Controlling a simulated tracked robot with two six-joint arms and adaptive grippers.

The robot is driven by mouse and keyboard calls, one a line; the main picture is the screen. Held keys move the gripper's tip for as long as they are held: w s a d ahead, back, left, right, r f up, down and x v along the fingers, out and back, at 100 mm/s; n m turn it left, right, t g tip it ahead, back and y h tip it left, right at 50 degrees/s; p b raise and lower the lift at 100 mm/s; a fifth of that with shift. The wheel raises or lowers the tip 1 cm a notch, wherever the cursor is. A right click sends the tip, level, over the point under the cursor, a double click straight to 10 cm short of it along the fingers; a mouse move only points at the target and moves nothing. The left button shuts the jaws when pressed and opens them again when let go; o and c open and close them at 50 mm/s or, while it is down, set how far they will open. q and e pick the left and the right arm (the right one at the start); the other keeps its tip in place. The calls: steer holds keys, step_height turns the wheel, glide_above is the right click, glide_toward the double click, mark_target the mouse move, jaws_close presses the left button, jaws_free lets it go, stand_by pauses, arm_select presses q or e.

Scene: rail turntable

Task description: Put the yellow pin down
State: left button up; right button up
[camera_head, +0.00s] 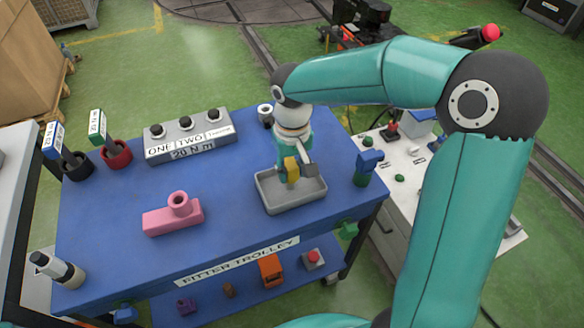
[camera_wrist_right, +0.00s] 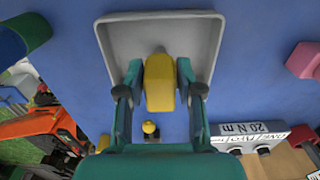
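The yellow pin (camera_head: 291,169) is upright at my right gripper (camera_head: 295,166), over the grey tray (camera_head: 291,205) on the blue trolley top. In the right wrist view, the pin (camera_wrist_right: 160,82) sits between the two fingers of the right gripper (camera_wrist_right: 160,75), which press close on both its sides. The tray (camera_wrist_right: 160,17) lies behind the pin there. I cannot tell whether the pin's lower end touches the tray floor. My left gripper is not in view.
A pink block (camera_head: 172,219) stands left of the tray. A grey button box (camera_head: 188,136) is at the back, and a teal and blue tool (camera_head: 367,166) stands at the right edge. The blue top (camera_head: 225,190) between block and tray is clear.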

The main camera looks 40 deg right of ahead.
steer(key=shift+o, duration=1.2)
steer(key=shift+r, duration=0.15)
step_height(320, 180, up, 12)
steer(key=shift+p, duration=0.4)
